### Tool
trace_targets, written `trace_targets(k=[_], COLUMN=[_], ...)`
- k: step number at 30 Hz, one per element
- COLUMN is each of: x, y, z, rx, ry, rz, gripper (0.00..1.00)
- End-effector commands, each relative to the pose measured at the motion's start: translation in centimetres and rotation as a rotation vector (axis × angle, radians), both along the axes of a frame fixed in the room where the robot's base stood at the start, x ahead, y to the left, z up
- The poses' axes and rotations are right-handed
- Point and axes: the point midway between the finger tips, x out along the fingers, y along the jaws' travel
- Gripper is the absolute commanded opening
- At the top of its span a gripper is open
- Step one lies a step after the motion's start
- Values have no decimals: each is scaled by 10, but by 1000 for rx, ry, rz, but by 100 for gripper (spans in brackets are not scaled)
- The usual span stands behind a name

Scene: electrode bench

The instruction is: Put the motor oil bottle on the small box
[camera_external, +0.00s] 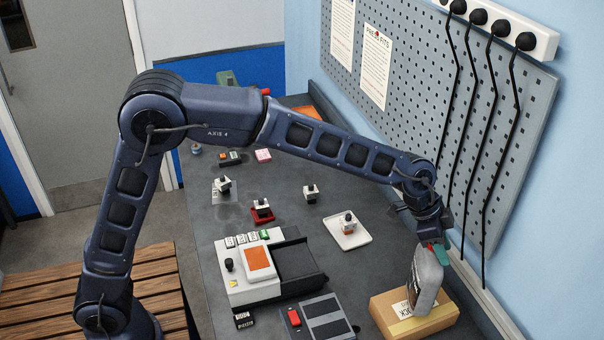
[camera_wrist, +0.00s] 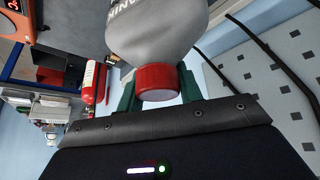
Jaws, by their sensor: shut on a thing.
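The motor oil bottle (camera_external: 427,279) is grey with a red cap and stands slightly tilted at the small box (camera_external: 431,326). The box is brown cardboard with a white label, at the right front of the bench. My gripper (camera_external: 437,249), with green fingers, is shut on the bottle at its red cap end. In the wrist view the red cap (camera_wrist: 155,82) sits between the green fingers (camera_wrist: 158,92), with the grey body (camera_wrist: 165,30) beyond it. The bottle's lower end is at the box's top; I cannot tell whether it touches fully.
Left of the box lie a dark grey device with a red switch (camera_external: 322,318) and a white machine with an orange screen (camera_external: 254,272). A white tray (camera_external: 346,238) sits behind. Black cables hang along the pegboard (camera_external: 440,110) on the right, close to my wrist.

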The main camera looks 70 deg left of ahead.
Motion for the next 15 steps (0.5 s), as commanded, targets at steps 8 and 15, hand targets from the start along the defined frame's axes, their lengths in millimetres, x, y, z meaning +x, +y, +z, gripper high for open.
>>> trace_targets(k=[8, 15], x=[0, 0], y=[0, 0], z=[-27, -27], rx=[0, 0], ry=[-1, -2], rz=[-1, 0], gripper=[0, 0])
